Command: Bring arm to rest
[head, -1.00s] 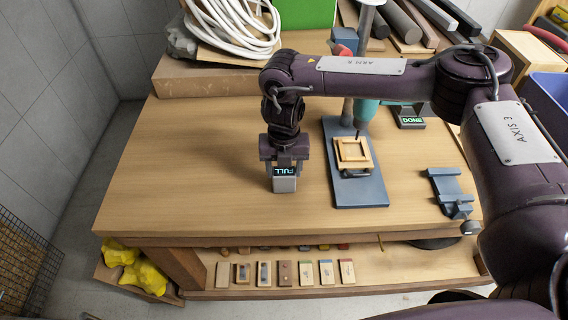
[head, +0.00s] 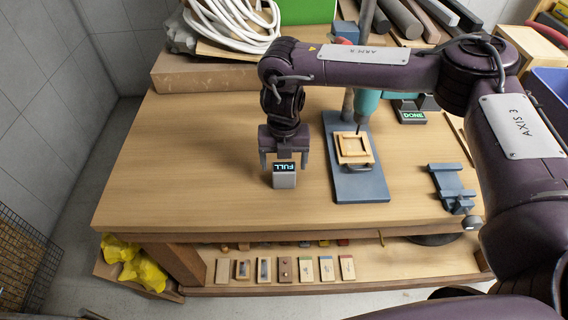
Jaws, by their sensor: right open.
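My right arm reaches in from the right, and my right gripper (head: 284,164) hangs pointing down over the workbench (head: 190,170). Its jaws are open and stand to either side of and above a small grey block with a lit FULL display (head: 285,176). The block stands on the bench top; I cannot tell whether a finger touches it. My left gripper does not show.
Right of the gripper, a drill press holds a wooden frame (head: 355,148) on its blue base (head: 361,188). A DONE display box (head: 411,113) stands behind. A blue vice (head: 452,187) lies right. A coiled white hose (head: 232,28) sits at the back left. The bench's left side is clear.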

